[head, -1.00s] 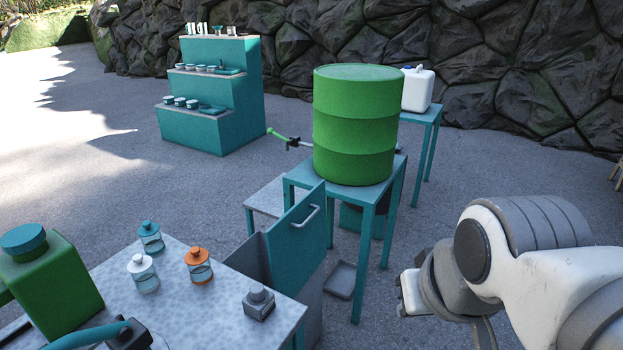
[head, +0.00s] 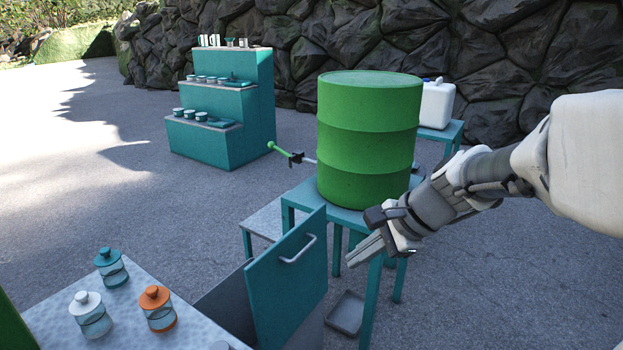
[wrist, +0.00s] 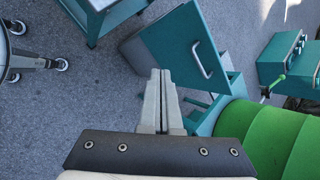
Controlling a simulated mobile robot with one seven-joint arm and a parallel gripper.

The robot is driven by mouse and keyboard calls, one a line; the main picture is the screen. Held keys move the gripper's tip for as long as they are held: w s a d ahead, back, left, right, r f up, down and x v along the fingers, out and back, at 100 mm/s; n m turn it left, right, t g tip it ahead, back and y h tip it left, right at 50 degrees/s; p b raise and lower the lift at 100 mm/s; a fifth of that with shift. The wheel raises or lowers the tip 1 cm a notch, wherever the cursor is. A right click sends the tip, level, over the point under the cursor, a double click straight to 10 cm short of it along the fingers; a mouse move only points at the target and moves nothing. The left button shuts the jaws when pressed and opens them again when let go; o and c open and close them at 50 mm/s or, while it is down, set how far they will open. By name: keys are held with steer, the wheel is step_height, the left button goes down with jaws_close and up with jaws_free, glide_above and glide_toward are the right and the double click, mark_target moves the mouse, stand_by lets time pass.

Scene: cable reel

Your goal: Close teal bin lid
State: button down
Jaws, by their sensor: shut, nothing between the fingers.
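The teal bin lid (head: 289,280) stands raised, close to upright, with a pale bar handle (head: 298,249) on its face. The grey bin (head: 226,304) under it is open and partly hidden by the table. My gripper (head: 352,257) is shut and empty, to the right of the lid and apart from it. In the wrist view my gripper's fingers (wrist: 160,102) are together, with the lid (wrist: 182,50) and its handle (wrist: 201,60) beyond their tips.
A green drum (head: 369,140) stands on a teal table (head: 346,220) just behind the lid, close to my gripper. A grey tray (head: 346,312) lies on the ground. Several jars, one with an orange lid (head: 157,308), stand on the front table. Open ground lies at right.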

steer(key=w+d+f+m+t+y+b, duration=0.2)
steer(key=w+d+f+m+y+b, duration=0.15)
steer(key=w+f+m, duration=0.9)
steer(key=w+a+f+n+b, duration=0.2)
steer(key=w+a+f+b, duration=0.1)
steer(key=w+a, duration=0.4)
steer(key=a, duration=0.3)
steer(key=shift+w+a+f+h, duration=0.2)
steer(key=shift+w+f+h, duration=0.15)
steer(key=shift+f, duration=0.05)
steer(key=shift+r, duration=0.1)
